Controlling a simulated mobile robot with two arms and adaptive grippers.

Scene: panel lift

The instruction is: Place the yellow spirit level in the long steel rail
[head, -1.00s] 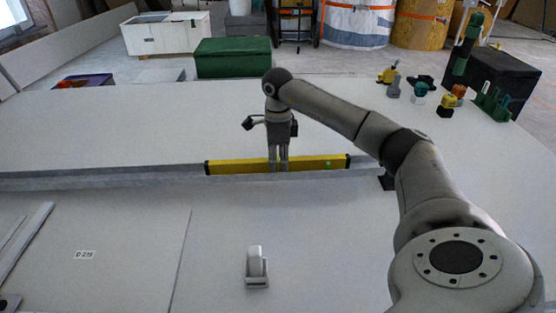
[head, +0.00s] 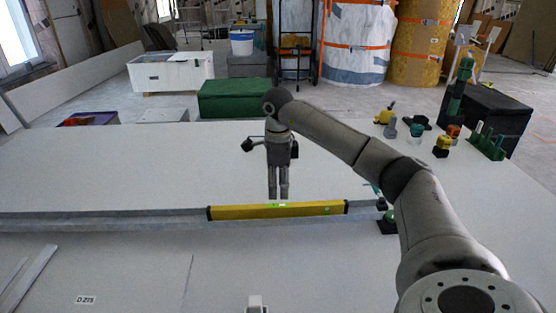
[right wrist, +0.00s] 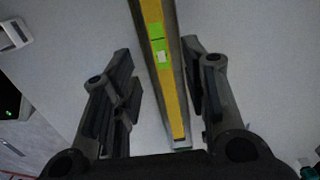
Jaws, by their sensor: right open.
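The yellow spirit level (head: 285,211) lies lengthwise in the long steel rail (head: 110,220), which runs across the white panel in the head view. Its green vial shows near the middle. In the right wrist view, the level (right wrist: 171,85) runs between grey rail walls (right wrist: 182,142). My right gripper (head: 278,197) points down just above the level's middle in the head view. In the right wrist view, its two fingers (right wrist: 157,62) stand apart on either side of the level, not touching it. My left gripper is out of view.
A small dark stand with a green part (head: 388,222) is by the rail's right end. Several tools (head: 440,147) and a black box (head: 487,110) are at the back right. A white handle-like piece (head: 257,303) is at the front edge. The panel (head: 120,160) behind the rail is clear.

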